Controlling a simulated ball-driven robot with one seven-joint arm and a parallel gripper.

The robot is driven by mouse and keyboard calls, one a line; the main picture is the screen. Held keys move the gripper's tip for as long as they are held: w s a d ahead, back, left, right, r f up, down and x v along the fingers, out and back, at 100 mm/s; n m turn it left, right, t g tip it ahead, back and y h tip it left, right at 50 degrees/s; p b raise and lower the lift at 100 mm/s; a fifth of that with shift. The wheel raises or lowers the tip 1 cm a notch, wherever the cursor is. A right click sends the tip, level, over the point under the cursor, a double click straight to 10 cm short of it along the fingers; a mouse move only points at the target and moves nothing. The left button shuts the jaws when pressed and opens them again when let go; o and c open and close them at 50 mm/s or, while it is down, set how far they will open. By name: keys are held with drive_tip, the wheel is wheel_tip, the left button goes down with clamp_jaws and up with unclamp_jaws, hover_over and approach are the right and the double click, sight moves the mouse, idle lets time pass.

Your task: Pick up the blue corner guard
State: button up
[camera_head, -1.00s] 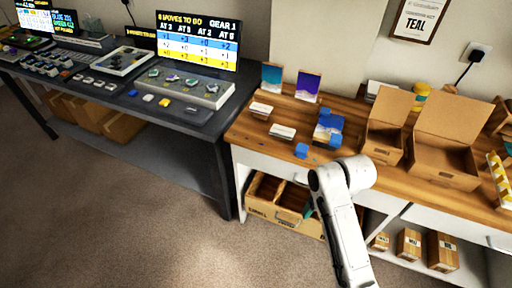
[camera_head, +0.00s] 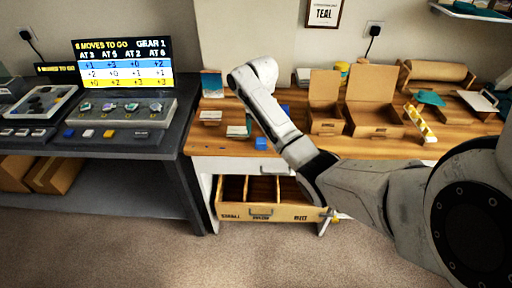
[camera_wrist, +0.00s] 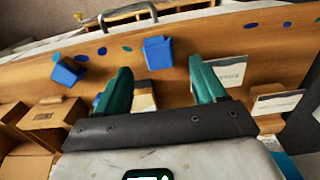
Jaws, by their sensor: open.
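A blue block-like piece, which looks like a corner guard, sits near the workbench's front edge in the head view (camera_head: 261,143) and the wrist view (camera_wrist: 157,52). A second blue piece (camera_wrist: 67,71) lies to its left in the wrist view. A little blue shows behind my left finger. I cannot tell these pieces' exact shapes. My gripper (camera_wrist: 160,66) is open and empty, its two teal fingers spread above the wooden top. In the wrist view the first blue piece lies just beyond the gap between the fingertips. In the head view my arm mostly hides the gripper.
White cards (camera_head: 211,116) stand beside the blue pieces; one (camera_wrist: 277,102) shows right of my fingers. Open cardboard boxes (camera_head: 326,127) (camera_head: 375,131) stand to the right. An open drawer (camera_head: 262,212) juts out below the bench front. A dark console desk (camera_head: 110,145) stands at left.

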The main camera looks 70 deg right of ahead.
sight(261, 141)
drive_tip(key=shift+s+d+f, duration=0.1)
drive_tip(key=shift+s+f, duration=0.05)
drive_tip(key=shift+f, duration=3.05)
drive_tip(key=shift+c, duration=0.4)
drive_tip(key=c, duration=1)
drive_tip(key=shift+o, duration=0.2)
drive_tip(key=shift+r, duration=0.1)
